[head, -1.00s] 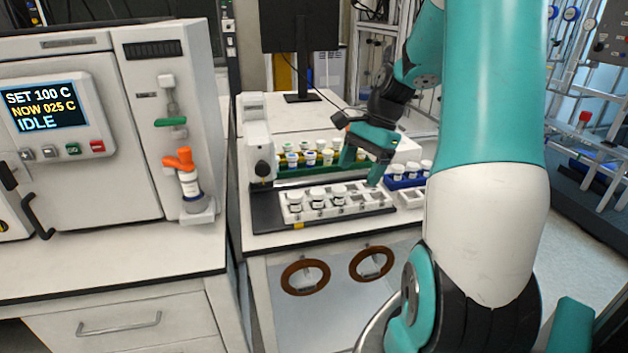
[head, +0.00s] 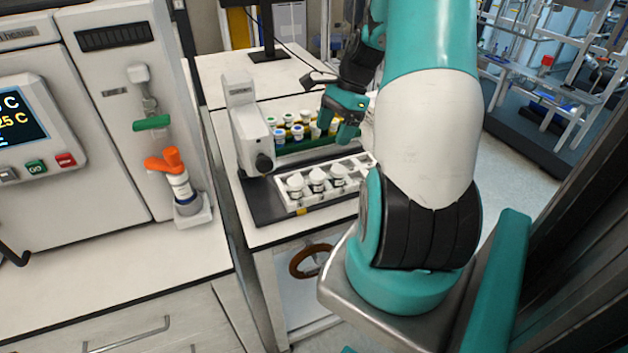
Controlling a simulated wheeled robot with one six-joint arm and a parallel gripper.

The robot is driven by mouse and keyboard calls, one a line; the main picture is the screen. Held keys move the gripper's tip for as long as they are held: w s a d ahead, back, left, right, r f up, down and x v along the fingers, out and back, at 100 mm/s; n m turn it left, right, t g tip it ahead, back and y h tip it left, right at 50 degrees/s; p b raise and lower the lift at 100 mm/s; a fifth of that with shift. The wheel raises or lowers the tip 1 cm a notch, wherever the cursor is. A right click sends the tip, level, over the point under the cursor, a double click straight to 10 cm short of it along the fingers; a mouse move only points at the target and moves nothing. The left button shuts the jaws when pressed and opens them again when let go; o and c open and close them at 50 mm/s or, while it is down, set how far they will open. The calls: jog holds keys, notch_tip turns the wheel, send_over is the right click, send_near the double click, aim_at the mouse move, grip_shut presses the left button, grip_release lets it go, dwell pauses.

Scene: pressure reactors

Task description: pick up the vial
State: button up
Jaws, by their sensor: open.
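Three white-capped vials (head: 317,179) stand upright in the left part of a white rack (head: 290,206) at the front of the bench. Several more vials (head: 298,132) with white, blue and green caps stand in a green rack (head: 295,149) behind it. Another vial (head: 181,189) with a white label sits in a holder under an orange valve on the left machine. The frames do not single out one vial. My gripper (head: 340,131) is open, pointing down over the right end of the green rack. Nothing shows between its fingers. My arm hides the right end of the white rack.
A white instrument (head: 242,125) with a black knob stands at the left of the racks. The large machine (head: 90,115) with a screen is further left. The bench top behind the racks (head: 225,72) is mostly clear.

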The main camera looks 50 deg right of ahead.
aim_at(318, 175)
jog(key=p+x, duration=0.1)
jog(key=x, duration=0.6)
jog(key=shift+s+p+x, duration=0.2)
jog(key=shift+p+x, duration=0.2)
jog(key=shift+x, duration=0.95)
jog(key=shift+s+p+x, duration=0.2)
jog(key=shift+p+x, duration=0.15)
jog(key=shift+x, duration=1)
jog(key=shift+a, duration=0.15)
jog(key=c, duration=1)
notch_tip(318, 175, up, 20)
jog(key=b, duration=0.1)
